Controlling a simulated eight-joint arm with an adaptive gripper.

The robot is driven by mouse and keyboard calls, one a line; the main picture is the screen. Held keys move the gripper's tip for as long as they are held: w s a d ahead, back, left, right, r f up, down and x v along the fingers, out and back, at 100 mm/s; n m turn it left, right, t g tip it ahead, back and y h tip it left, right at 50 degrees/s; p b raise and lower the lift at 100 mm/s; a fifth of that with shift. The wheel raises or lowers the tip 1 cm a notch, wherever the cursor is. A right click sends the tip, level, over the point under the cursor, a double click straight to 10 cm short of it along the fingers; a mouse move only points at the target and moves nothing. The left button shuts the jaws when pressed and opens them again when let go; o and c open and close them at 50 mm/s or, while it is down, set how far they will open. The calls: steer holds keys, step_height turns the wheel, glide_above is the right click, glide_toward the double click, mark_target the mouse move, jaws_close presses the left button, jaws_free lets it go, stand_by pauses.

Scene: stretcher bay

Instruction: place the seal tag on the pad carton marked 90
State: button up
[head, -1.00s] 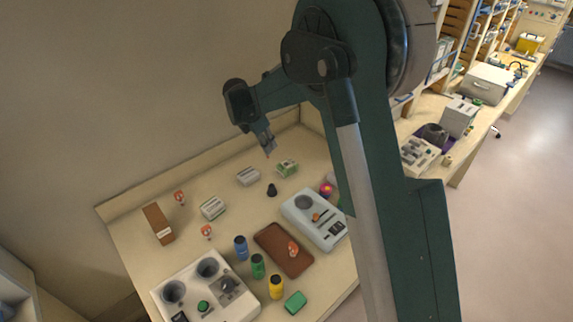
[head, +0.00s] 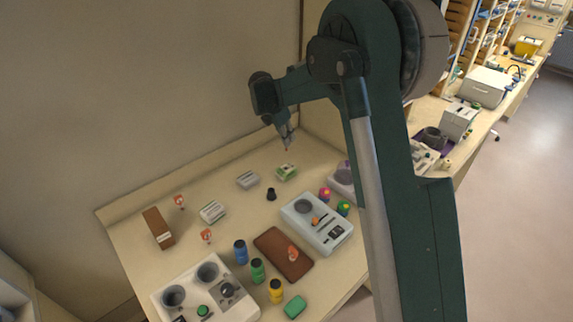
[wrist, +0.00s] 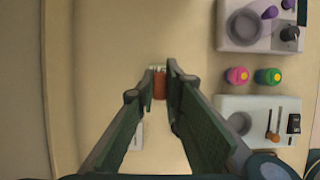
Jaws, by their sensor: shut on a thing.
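My gripper (head: 286,146) is shut on the small orange-red seal tag (wrist: 159,85), which shows between the fingertips in the wrist view. It is held in the air above a white-and-green carton (head: 287,173). In the wrist view that carton (wrist: 157,68) is mostly hidden behind the fingertips and tag. A white-and-grey carton (head: 247,180) lies to its left, and another white carton (head: 212,212) lies further left and nearer. The markings are too small to read, so I cannot tell which carton is marked 90.
A small black object (head: 271,194) stands near the cartons. A pale device (head: 317,222), pink (head: 325,194) and green (head: 344,208) pots stand to the right. A brown tray (head: 283,254), several bottles and a white station (head: 205,290) fill the front. A wall borders the back.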

steer(key=shift+f, duration=3)
steer(key=shift+f+p, duration=0.35)
steer(key=shift+f, duration=1.5)
steer(key=shift+f, duration=0.15)
steer(key=o, duration=0.7)
steer(key=v, duration=1.2)
steer(key=shift+r+b, duration=0.2)
steer(key=shift+b, duration=0.15)
